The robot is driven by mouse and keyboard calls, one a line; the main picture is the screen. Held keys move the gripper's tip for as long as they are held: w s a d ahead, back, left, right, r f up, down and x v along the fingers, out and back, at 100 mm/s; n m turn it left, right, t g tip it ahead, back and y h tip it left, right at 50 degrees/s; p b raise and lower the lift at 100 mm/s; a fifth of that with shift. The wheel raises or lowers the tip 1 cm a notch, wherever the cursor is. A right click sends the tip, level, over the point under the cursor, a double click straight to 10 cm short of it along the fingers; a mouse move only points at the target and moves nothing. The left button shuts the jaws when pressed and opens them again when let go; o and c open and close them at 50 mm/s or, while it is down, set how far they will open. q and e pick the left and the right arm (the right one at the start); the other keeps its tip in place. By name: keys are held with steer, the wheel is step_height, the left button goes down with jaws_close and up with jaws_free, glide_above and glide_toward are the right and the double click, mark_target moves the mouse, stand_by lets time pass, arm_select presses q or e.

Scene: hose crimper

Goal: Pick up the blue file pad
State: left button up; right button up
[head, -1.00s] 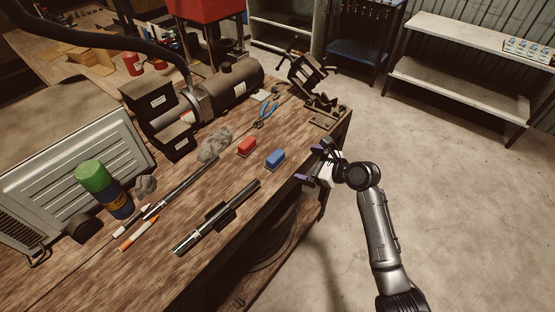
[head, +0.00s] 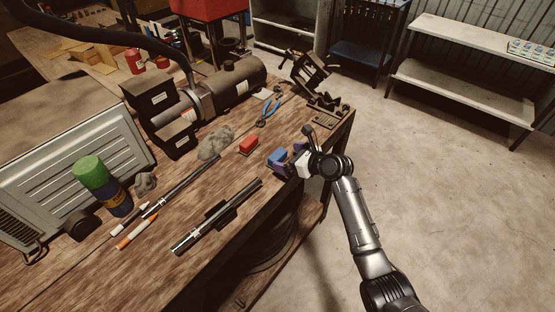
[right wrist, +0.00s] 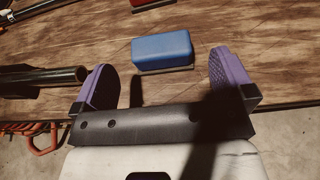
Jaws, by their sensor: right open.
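The blue file pad (head: 278,158) lies on the wooden workbench (head: 230,175) near its right edge. In the right wrist view the pad (right wrist: 163,49) lies just ahead of my right gripper, between the lines of its two purple fingers but beyond their tips. My right gripper (right wrist: 168,75) is open and empty. In the head view the right gripper (head: 288,159) is at the bench edge beside the pad and partly covers its right side. My left gripper is not in view.
A red pad (head: 249,145) lies to the left of the blue one. A dark metal tube (head: 218,217) lies toward the front of the bench. Blue-handled pliers (head: 267,114) and a grey wad (head: 215,143) lie further back.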

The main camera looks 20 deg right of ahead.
mark_target(279, 154)
steer(key=b+x, duration=0.1)
steer(key=x, duration=0.3)
steer(key=shift+f+b, duration=0.1)
steer(key=shift+b, duration=0.2)
steer(key=shift+w+a+f, duration=0.2)
steer(key=shift+w+a, duration=0.05)
steer(key=shift+w, duration=0.2)
steer(key=shift+c, duration=0.4)
steer(key=c, duration=0.9)
steer(key=shift+c, duration=0.2)
steer(key=shift+r, duration=0.2)
